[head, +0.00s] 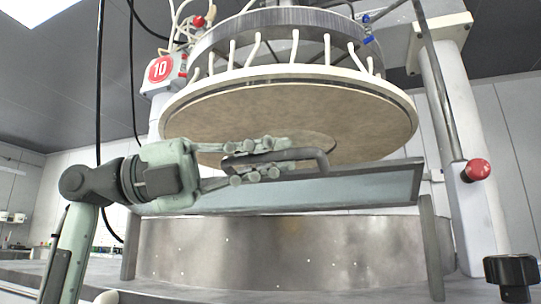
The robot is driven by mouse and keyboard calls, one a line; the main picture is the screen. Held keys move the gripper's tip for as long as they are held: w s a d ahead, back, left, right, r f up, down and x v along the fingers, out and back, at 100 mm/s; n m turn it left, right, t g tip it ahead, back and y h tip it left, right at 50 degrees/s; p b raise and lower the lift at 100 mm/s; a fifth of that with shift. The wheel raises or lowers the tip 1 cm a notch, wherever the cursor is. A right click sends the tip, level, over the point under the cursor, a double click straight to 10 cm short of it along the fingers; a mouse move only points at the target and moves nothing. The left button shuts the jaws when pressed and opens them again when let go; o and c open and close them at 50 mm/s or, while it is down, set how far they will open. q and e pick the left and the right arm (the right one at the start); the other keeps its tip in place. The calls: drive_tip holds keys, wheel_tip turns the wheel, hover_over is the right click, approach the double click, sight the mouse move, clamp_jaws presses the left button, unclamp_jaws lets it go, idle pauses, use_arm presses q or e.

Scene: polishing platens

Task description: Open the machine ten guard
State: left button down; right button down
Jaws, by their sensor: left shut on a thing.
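The machine ten guard (370,188) is a long, pale blue-grey panel with a dark frame. It spans the front of the machine, above the round metal wall, and looks tilted. A dark bar handle (318,160) stands out along its upper edge. My left gripper (262,160) comes in from the left and is shut on the handle; its fingers hide the handle's left part. The red number 10 sign (160,69) is on a box at the upper left. My right gripper is not in view.
A large round platen (290,115) with white hoses hangs just above the guard. Below is a curved metal wall (290,250) between grey posts (431,245). A lever with a red knob (478,170) and a black knob (511,270) are at the right. Black cables hang at left.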

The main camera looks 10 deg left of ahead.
use_arm(q)
drive_tip(key=c, duration=1.6)
unclamp_jaws()
drive_tip(key=shift+o, duration=0.2)
drive_tip(key=shift+a, duration=0.2)
drive_tip(key=v, duration=1.1)
drive_tip(key=shift+a, duration=0.4)
drive_tip(key=shift+s+f, duration=0.1)
